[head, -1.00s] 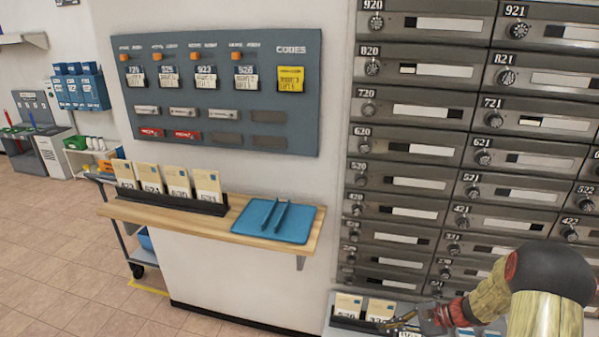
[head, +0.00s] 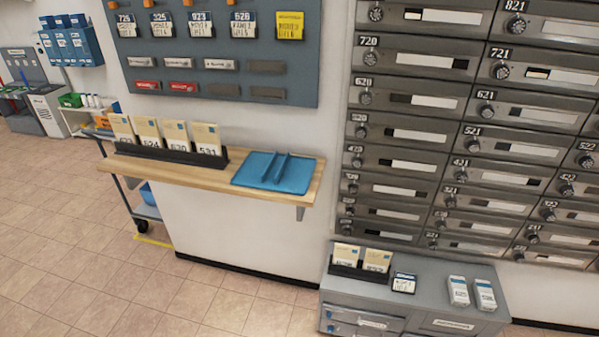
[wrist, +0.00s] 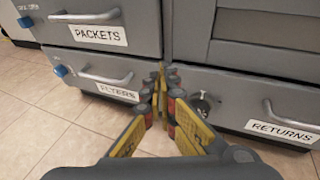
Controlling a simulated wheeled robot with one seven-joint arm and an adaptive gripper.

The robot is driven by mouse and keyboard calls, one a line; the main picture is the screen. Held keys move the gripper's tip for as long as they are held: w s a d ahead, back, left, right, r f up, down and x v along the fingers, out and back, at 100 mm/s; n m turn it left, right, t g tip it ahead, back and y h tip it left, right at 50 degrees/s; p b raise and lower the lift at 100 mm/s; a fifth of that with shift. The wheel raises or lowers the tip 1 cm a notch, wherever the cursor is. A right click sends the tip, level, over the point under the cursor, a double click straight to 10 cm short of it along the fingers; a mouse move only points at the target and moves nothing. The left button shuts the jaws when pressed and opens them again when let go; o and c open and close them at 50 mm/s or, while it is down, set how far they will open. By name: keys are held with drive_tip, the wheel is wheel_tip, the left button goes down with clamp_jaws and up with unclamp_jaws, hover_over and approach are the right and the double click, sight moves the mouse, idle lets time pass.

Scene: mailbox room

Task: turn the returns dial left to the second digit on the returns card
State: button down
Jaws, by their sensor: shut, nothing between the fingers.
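In the wrist view my gripper (wrist: 163,95) is shut and empty, its yellow and red-black fingers pointing at the grey cabinet. The dark round returns dial (wrist: 203,104) is just right of the fingertips, on the drawer labelled RETURNS (wrist: 283,132); the right finger partly crosses in front of that drawer. I cannot tell whether the fingers touch the drawer front, and the dial's setting is too small to read. In the head view a small dark-framed card (head: 404,283) stands on the cabinet top; its writing is not legible, so I cannot confirm it is the returns card. My gripper is outside the head view.
Left of the fingers are the PACKETS drawer (wrist: 100,33) and FLYERS drawer (wrist: 107,88), with protruding handles. On the cabinet top (head: 430,265) are an envelope rack (head: 345,268) and two white boxes (head: 458,291). A wooden shelf (head: 245,202) juts from the wall. Floor before the cabinet is clear.

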drive_tip(key=s+d+f+m+h, duration=0.4)
drive_tip(key=s+d+f+h, duration=0.1)
drive_tip(key=f, duration=0.1)
drive_tip(key=w+d, duration=0.2)
drive_tip(key=w, duration=0.4)
drive_tip(key=shift+w+h, duration=0.15)
drive_tip(key=shift+h, duration=0.15)
drive_tip(key=shift+f, duration=0.1)
drive_tip(key=shift+w+a, duration=0.15)
drive_tip(key=shift+a, duration=0.1)
idle(0.3)
